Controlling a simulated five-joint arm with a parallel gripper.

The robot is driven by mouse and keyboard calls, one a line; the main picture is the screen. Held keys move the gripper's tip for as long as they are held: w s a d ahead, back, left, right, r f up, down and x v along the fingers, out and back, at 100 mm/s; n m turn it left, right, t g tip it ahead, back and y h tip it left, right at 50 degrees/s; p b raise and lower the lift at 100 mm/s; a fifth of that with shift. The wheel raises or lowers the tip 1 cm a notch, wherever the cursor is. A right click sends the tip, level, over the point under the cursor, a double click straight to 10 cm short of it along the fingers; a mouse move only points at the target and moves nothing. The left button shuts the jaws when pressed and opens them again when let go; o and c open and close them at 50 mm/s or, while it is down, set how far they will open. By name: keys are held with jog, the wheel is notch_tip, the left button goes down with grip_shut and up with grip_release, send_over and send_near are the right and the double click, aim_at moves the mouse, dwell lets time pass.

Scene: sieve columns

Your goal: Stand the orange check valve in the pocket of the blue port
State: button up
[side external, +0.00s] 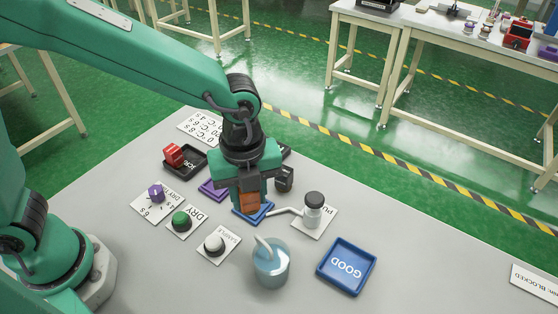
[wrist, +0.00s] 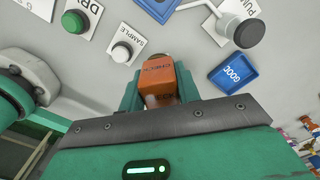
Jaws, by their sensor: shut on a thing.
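The orange check valve (side external: 250,201) is held between the jaws of my gripper (side external: 250,196), pointing down. In the wrist view the valve (wrist: 160,84) shows its CHECK lettering between the green jaws (wrist: 158,92). The blue port (side external: 253,218) lies on the table just below the valve in the side view, partly covered by it. In the wrist view a blue block, likely this port (wrist: 158,8), sits at the top edge, with bare table between it and the valve. The valve appears to be above the port, not in it. The pocket is hidden.
A purple port (side external: 212,190) is beside the blue one. A beaker (side external: 270,265) and the GOOD tray (side external: 346,266) are in front. The DRY (side external: 182,221) and SAMPLE (side external: 214,244) buttons are left.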

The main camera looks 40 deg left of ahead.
jog(key=m, duration=0.1)
jog(key=s+m, duration=0.1)
jog(key=m, duration=0.3)
jog(key=shift+s+d+r, duration=0.1)
jog(key=shift+s+d, duration=0.25)
jog(key=m, duration=0.1)
jog(key=s+m, duration=0.1)
jog(key=m, duration=0.3)
jog(key=shift+s+d, duration=0.25)
jog(key=shift+s, duration=0.1)
jog(key=w+a+f, duration=0.2)
jog(key=w, duration=0.1)
jog(key=w+a+f, duration=0.2)
jog(key=w, duration=0.1)
jog(key=w+a+f, duration=0.2)
jog(key=w+f, duration=0.1)
jog(key=w, duration=0.1)
jog(key=shift+a, duration=0.15)
jog(key=shift+s, duration=0.1)
jog(key=shift+f, duration=2)
jog(key=o, duration=1)
jog(key=shift+f, duration=0.15)
